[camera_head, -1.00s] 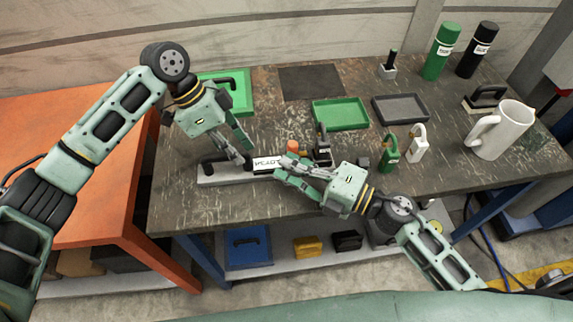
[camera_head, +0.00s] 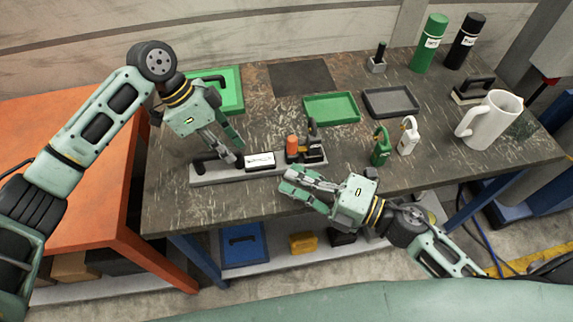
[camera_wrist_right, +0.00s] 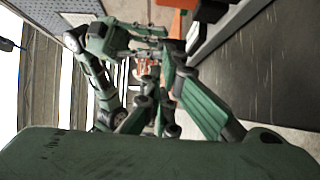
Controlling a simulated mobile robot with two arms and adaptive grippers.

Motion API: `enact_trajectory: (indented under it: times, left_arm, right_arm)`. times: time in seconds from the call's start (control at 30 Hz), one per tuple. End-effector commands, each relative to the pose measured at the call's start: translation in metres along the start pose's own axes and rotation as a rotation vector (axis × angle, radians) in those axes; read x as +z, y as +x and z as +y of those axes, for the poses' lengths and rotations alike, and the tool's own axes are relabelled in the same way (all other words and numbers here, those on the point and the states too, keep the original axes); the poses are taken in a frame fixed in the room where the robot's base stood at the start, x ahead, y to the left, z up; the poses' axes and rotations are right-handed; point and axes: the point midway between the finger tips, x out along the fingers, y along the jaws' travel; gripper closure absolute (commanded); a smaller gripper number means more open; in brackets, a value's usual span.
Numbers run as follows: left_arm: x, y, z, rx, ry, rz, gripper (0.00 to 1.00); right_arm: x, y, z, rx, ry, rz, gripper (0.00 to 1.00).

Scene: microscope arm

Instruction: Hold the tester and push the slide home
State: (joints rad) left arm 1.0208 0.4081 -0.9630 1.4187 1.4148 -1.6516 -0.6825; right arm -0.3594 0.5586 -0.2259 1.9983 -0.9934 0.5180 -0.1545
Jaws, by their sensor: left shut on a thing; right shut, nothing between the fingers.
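The tester is a long grey base (camera_head: 225,178) lying near the front edge of the table. It has a black handle (camera_head: 207,164) at its left, a white labelled block (camera_head: 260,160) in the middle, and an orange knob (camera_head: 292,143) beside a black upright part (camera_head: 312,140) at its right end. Which part is the slide I cannot tell for sure. My left gripper (camera_head: 236,155) is shut on the tester's handle; its fingers partly hide the grip. My right gripper (camera_head: 284,182) is shut and empty, just in front of the tester's right half and apart from it.
The dark table (camera_head: 350,148) is clear between tester and padlocks.

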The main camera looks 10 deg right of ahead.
Motion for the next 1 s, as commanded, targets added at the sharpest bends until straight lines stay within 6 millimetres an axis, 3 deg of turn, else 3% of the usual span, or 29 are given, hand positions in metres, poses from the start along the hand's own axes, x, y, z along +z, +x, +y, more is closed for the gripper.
enact_trajectory:
  times: [0.1, 0.3, 0.7, 0.73, 1.0]
  left_arm:
    - [-0.001, -0.001, 0.0, 0.0, 0.001, 0.001, 1.0]
    - [-0.001, 0.0, 0.0, -0.001, 0.001, 0.001, 1.0]
    - [-0.001, -0.001, 0.0, -0.002, 0.0, 0.002, 1.0]
    - [-0.001, -0.001, 0.0, -0.002, 0.0, 0.002, 0.8]
    - [-0.001, 0.0, 0.0, -0.002, -0.001, 0.001, 0.6]
  right_arm:
    - [0.0, -0.025, -0.001, -0.004, 0.002, -0.002, 1.0]
    - [0.0, -0.051, 0.0, -0.001, 0.001, 0.0, 1.0]
    - [0.0, -0.059, 0.001, 0.001, -0.001, 0.002, 1.0]
    - [0.0, -0.059, 0.001, 0.001, -0.001, 0.002, 1.0]
    - [0.0, -0.059, 0.001, 0.001, -0.001, 0.002, 1.0]
